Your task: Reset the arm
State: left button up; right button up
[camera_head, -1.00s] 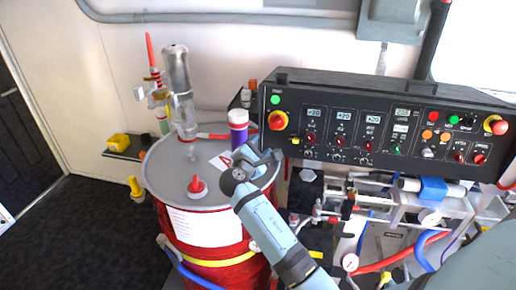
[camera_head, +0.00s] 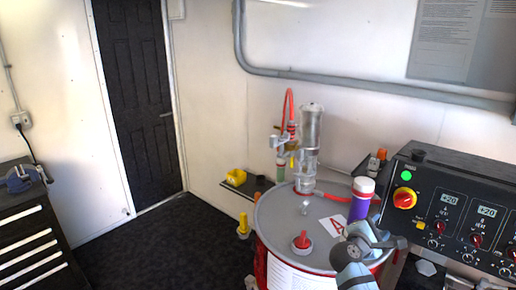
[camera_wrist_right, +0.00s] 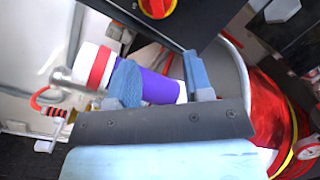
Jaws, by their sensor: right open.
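My right gripper (camera_head: 374,236) shows at the lower right of the head view, over the near right edge of the drum lid. Its two blue fingers (camera_wrist_right: 160,66) are spread apart in the right wrist view, with no object clamped. The purple bottle with a white cap and red band (camera_head: 361,203) stands upright on the lid, just behind the gripper. In the wrist view the bottle (camera_wrist_right: 160,88) appears between and behind the fingers; whether they touch it is unclear. My left gripper is not in view.
The red drum's grey lid (camera_head: 275,222) also carries a clear cylinder (camera_head: 309,135), a red-and-white cap (camera_head: 302,240) and a marked card (camera_head: 334,224). The black control panel (camera_head: 465,205) stands close at right. A tool cabinet (camera_head: 30,235) is at left, with open dark floor (camera_head: 165,245) between.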

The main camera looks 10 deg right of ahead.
jog(key=s+a+f+m+t+y, duration=0.1)
jog(key=s+a+f+y, duration=0.35)
jog(key=f, duration=0.45)
jog(key=s+a+f+m+t+y, duration=0.1)
jog(key=s+a+f+y, duration=0.35)
jog(key=f, duration=0.45)
jog(key=s+a+f+m+y, duration=0.4)
jog(key=s+a+m, duration=0.1)
jog(key=s, duration=0.5)
jog(key=s+a+f+m+y, duration=0.4)
jog(key=s+a, duration=0.3)
jog(key=s, duration=0.4)
jog(key=shift+s+m+g+y, duration=0.2)
jog(key=shift+m+g+y, duration=0.1)
jog(key=shift+m+y, duration=0.25)
jog(key=shift+a, duration=0.1)
